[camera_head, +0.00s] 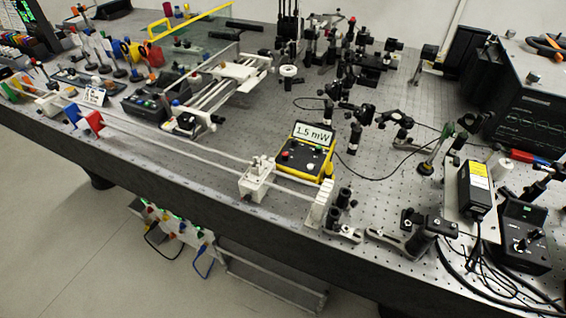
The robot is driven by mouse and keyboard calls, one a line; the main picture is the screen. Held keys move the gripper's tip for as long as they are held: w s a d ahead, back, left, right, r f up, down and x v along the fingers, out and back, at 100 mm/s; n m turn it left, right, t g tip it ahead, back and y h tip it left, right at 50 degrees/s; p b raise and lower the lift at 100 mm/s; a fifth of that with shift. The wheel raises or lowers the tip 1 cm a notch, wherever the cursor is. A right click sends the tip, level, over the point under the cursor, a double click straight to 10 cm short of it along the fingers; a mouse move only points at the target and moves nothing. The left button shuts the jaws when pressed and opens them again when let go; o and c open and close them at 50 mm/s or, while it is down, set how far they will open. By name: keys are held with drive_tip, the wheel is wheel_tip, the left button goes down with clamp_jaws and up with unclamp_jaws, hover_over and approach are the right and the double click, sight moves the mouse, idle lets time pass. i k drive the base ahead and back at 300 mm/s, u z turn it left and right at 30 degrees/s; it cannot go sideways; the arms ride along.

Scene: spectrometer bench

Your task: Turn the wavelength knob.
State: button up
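My gripper is not in view. I cannot tell for sure which part is the wavelength knob, as no label can be read at this size. A black control box (524,236) with small pale knobs stands at the right end of the bench. A yellow and black meter (305,152) showing "1.5 mW" sits near the front middle, with small coloured knobs or buttons on its face. A dark box (148,106) with small controls stands at the left middle. Nothing touches any of these controls.
The perforated optical bench (250,125) fills most of the view. White rails (165,142) run along its front edge. Posts and optics (355,100) crowd the middle back. Loose cables (480,268) lie at the right front. The floor (75,230) at lower left is clear.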

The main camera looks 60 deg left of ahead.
sight(317, 150)
drive_tip(key=z, duration=0.05)
drive_tip(key=k, duration=0.4)
drive_tip(key=u, duration=0.7)
drive_tip(key=i, duration=0.75)
drive_tip(key=u, duration=0.45)
